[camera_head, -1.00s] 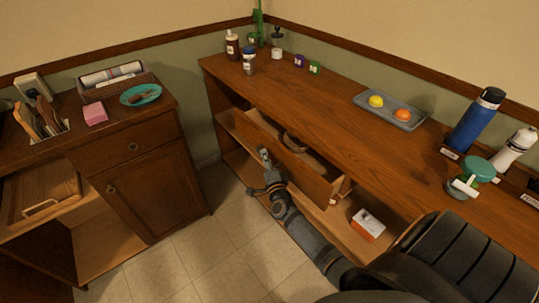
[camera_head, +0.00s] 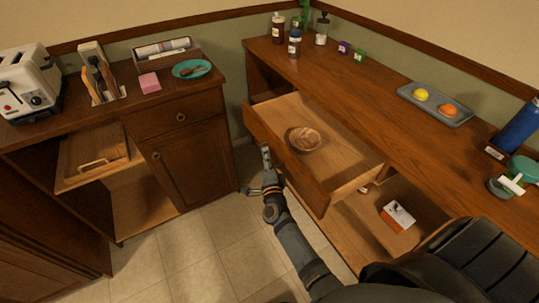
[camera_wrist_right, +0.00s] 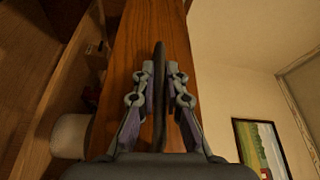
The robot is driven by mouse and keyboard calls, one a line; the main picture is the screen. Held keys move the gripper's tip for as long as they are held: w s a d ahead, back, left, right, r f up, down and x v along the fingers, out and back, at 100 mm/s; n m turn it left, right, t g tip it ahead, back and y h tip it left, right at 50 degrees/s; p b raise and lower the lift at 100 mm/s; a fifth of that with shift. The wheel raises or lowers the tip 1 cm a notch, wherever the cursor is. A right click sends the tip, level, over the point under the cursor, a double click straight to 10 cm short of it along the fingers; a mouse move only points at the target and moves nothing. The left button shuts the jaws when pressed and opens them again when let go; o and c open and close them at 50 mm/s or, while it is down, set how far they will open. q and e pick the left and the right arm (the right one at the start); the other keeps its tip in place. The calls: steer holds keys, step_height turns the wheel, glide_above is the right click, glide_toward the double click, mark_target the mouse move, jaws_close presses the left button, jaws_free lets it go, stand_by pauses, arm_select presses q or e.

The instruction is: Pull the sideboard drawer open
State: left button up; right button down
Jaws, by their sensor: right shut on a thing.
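The sideboard drawer (camera_head: 283,157) stands well out from under the long wooden top, in the head view. Its inside shows, with a brown round bowl (camera_head: 304,139) on its floor. My right gripper (camera_head: 267,162) is at the outer side of the drawer front, low and left of its middle. In the right wrist view my right gripper (camera_wrist_right: 160,80) has its two fingers on either side of a thin dark handle (camera_wrist_right: 159,100), shut on it. The head view does not show the handle clearly. My left gripper is in neither view.
A grey tray (camera_head: 435,104) with a yellow and an orange item sits on the sideboard top, with a blue bottle (camera_head: 520,130) to its right. A white and orange box (camera_head: 398,215) lies on the lower shelf. Tiled floor (camera_head: 215,235) is clear left of my right arm.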

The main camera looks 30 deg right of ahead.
steer(key=shift+f, duration=0.1)
steer(key=c, duration=1.4)
jaws_free()
steer(key=v, duration=0.7)
steer(key=shift+s, duration=0.3)
